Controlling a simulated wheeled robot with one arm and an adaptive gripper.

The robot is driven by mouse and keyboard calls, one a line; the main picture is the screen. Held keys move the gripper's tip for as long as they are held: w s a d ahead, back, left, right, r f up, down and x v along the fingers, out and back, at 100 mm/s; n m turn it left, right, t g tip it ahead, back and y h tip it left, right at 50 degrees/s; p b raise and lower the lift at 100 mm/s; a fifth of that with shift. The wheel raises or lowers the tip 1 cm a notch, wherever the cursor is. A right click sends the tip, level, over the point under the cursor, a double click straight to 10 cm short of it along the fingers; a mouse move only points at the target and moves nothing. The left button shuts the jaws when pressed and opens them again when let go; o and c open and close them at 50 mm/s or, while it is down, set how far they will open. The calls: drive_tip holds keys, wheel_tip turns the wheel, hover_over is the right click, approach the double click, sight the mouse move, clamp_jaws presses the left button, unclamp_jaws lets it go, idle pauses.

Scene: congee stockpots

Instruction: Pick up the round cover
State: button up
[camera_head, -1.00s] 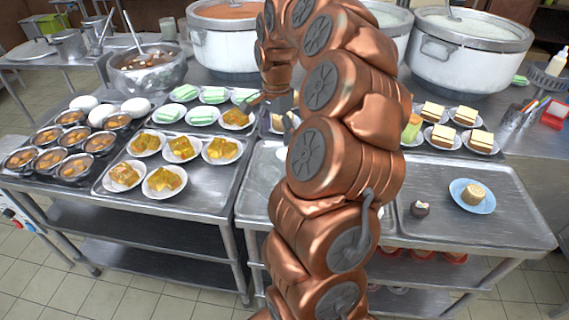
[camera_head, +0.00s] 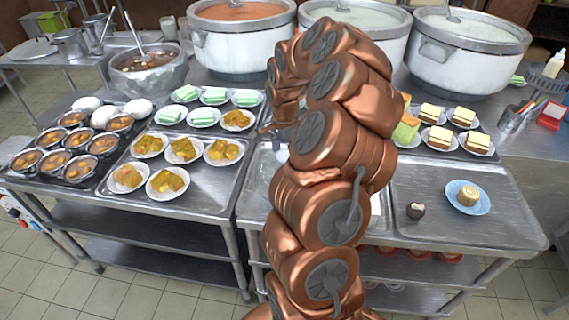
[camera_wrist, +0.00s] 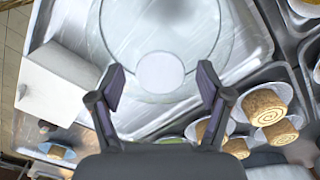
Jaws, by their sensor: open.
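The round cover (camera_wrist: 198,62) is a clear glass disc with a pale round knob (camera_wrist: 161,73). It lies on a metal tray in the wrist view. In the head view my arm hides most of it, and only a faint part of its glass shows. My gripper (camera_wrist: 161,84) is open over the cover, with one finger on each side of the knob in the picture. I cannot tell whether the fingers touch the cover or how high above it they are. The gripper is small and partly hidden behind my arm in the head view.
A white box (camera_wrist: 58,84) stands left of the cover in the wrist view, close to a finger. Roll cakes (camera_wrist: 264,107) on plates are at lower right. A blue plate (camera_head: 482,205) with a roll and a small dark sweet (camera_head: 415,211) sit on the right tray. Large stockpots (camera_head: 466,62) stand behind.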

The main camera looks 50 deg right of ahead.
drive_tip(key=shift+f, duration=0.15)
clamp_jaws()
idle(0.6)
